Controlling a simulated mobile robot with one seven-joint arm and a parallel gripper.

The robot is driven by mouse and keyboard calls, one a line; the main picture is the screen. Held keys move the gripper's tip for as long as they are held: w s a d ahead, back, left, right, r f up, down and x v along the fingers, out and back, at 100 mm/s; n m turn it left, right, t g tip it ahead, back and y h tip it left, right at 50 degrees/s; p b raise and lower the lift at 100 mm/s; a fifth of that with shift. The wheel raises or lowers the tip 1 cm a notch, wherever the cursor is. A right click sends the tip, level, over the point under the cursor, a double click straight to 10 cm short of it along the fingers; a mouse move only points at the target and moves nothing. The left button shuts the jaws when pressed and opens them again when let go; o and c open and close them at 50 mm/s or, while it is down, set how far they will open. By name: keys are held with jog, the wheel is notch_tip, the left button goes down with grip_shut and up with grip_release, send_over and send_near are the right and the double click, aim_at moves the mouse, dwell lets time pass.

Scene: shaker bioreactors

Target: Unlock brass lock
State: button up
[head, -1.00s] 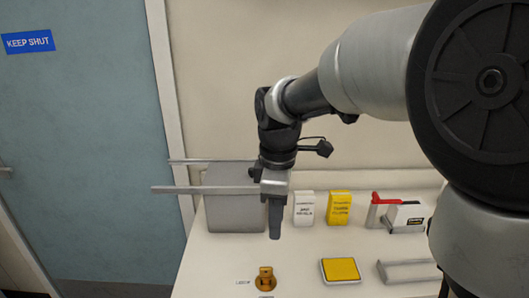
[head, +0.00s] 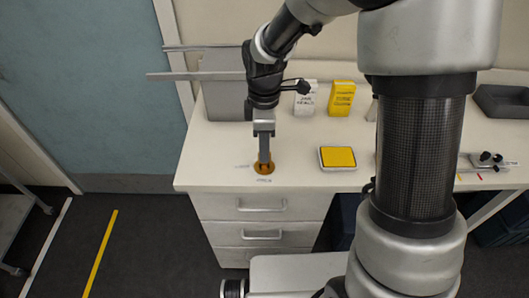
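The brass lock (head: 257,169) is a round brass piece set at the front left of the white worktop. Small labels sit to its left and in front of it, too small to read. My gripper (head: 264,163) points straight down over the lock, and its fingertips are at the lock's raised middle part. The fingers hide most of that part. From this side they look like one narrow bar, so I cannot tell whether they are closed on it.
A yellow-topped pad (head: 338,157) lies right of the lock. A grey box (head: 222,90), a white packet (head: 306,98) and a yellow packet (head: 341,98) stand behind. A dark tray (head: 503,103) is at the right. Drawers (head: 257,206) are below the worktop.

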jog(key=shift+f, duration=1.5)
grip_shut()
jog(key=shift+s+f, duration=0.1)
jog(key=shift+f, duration=0.2)
